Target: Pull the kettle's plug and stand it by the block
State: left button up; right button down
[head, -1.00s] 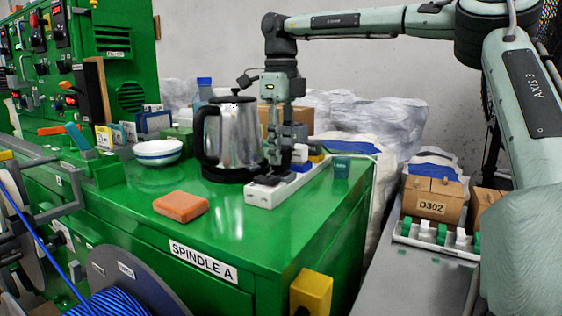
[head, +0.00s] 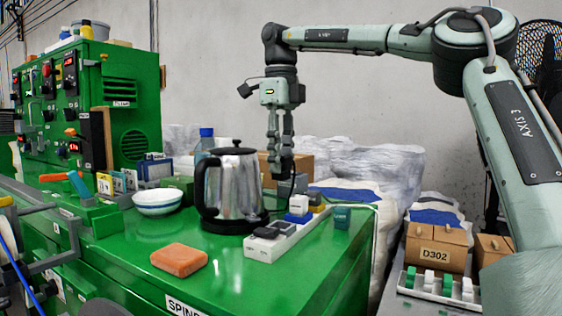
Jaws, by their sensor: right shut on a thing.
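The silver and black kettle (head: 232,188) stands on the green bench top. In front of it and to its right lies a white power strip (head: 262,250). The strip carries a dark plug (head: 266,232) near its front end and a blue-and-white plug (head: 299,206) farther back. My right gripper (head: 280,168) points down above the far part of the strip, clear of it. It is shut on a small dark plug, mostly hidden by the fingers. A thin dark cord seems to hang below it. An orange block (head: 179,260) lies flat left of the strip. My left gripper is out of view.
A bowl (head: 157,202) and a blue-capped bottle (head: 205,145) stand left of and behind the kettle. A small teal cup (head: 342,217) is near the bench's right edge. A grey box (head: 297,184) stands behind the strip. Bench around the orange block is clear.

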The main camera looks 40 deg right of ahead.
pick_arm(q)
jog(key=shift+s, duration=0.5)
pick_arm(e)
jog(key=shift+r, duration=0.75)
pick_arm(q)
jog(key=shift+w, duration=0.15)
pick_arm(e)
jog(key=shift+r, duration=0.4)
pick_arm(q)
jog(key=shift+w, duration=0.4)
pick_arm(e)
jog(key=shift+r, duration=0.3)
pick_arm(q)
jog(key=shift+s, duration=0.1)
